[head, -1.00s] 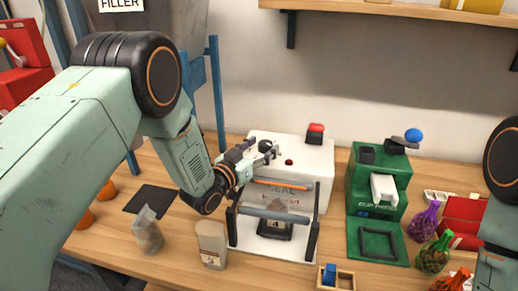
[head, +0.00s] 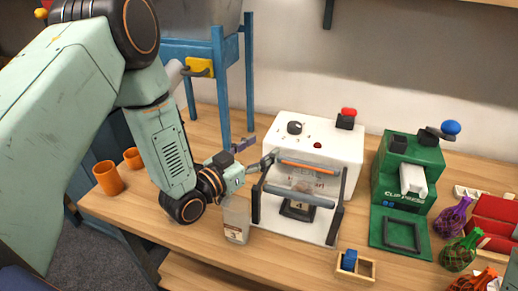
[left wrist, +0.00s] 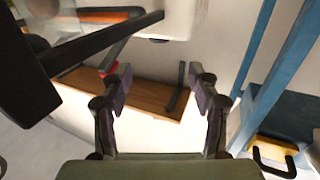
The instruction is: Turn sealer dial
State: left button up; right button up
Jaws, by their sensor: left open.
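The sealer (head: 345,147) is a white box with a black dial (head: 295,127) on its upper front face, left of a small red button (head: 318,145). A dark-framed press bar stands before it, with a bag inside. My left gripper (head: 257,153) is open and empty, just left of the sealer's front. Its fingers are below and left of the dial, apart from it. The left wrist view shows the two spread fingers (left wrist: 155,85) with nothing between them; the dial is not clearly seen there. My right gripper is out of view.
A pale bag (head: 237,220) stands beside my left wrist. The green clip press (head: 410,165) is right of the sealer. A small wooden box (head: 355,265) lies in front. A blue-legged stand (head: 222,90) rises behind my left arm. Orange cups (head: 108,177) stand at left.

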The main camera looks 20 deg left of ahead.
pick_arm(q)
jog(key=shift+r, duration=0.1)
jog(key=w+d+r+m+h+p, duration=0.1)
jog(key=w+d+r+m+p, duration=0.2)
jog(key=r, duration=0.5)
jog(key=n+g+y+p, duration=0.1)
jog(key=n+g+y, duration=0.1)
jog(key=n+g, duration=0.15)
send_near(294, 125)
jog(key=shift+w+d+r+m+g, duration=0.1)
jog(key=shift+w+d+m+g, duration=0.2)
jog(key=shift+w, duration=0.35)
jog(key=shift+w+y, duration=0.15)
jog(key=shift+y, duration=0.15)
jog(key=x, duration=0.7)
jog(key=shift+w+d, duration=0.1)
jog(key=shift+d, duration=0.05)
jog(key=shift+d, duration=0.1)
jog(key=shift+c, duration=0.2)
